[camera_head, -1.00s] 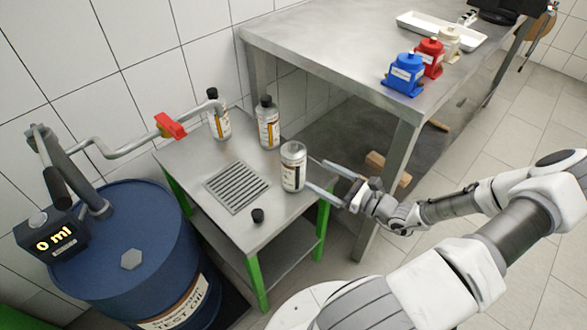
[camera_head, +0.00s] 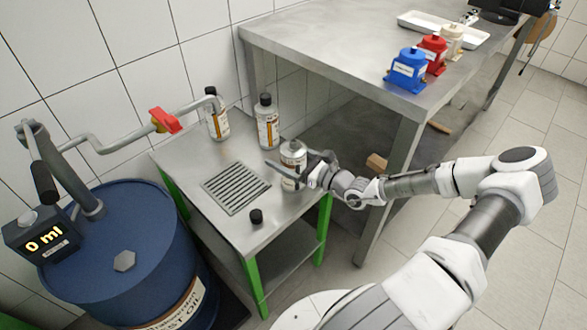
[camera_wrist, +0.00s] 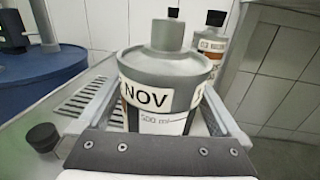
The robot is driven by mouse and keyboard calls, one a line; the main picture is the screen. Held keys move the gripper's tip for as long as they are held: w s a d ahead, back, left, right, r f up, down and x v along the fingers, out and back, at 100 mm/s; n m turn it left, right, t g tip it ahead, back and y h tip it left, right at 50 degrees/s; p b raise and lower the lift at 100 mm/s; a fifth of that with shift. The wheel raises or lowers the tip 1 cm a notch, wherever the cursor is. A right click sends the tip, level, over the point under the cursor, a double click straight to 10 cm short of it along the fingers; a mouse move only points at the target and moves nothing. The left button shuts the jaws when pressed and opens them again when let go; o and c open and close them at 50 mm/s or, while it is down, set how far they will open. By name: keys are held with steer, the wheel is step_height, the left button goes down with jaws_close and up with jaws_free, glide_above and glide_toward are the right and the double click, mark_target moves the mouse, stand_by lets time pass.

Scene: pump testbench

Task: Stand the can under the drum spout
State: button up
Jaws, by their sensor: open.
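The can (camera_head: 291,157) is a grey bottle with a white and orange label, upright on the right part of the small metal table. In the wrist view, the can (camera_wrist: 160,85) shows "NOV" and "500 ml", with its neck up. My open gripper (camera_head: 275,152) has one finger on each side of it; contact is unclear. The blue drum (camera_head: 125,250) stands at the left, its display reading "0 ml". Its pipe, with a red handle (camera_head: 165,120), reaches over the table to the spout end (camera_head: 211,92), near a capped bottle. A slotted grate (camera_head: 237,187) lies in the tabletop.
Two black-capped bottles (camera_head: 217,124) (camera_head: 267,127) stand at the back of the small table. A loose black cap (camera_head: 256,216) lies at its front. A larger steel bench (camera_head: 330,45) holding blue, red and cream containers stands to the right.

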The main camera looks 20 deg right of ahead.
steer(key=shift+c, duration=0.2)
steer(key=shift+r, duration=0.15)
steer(key=c, duration=1.5)
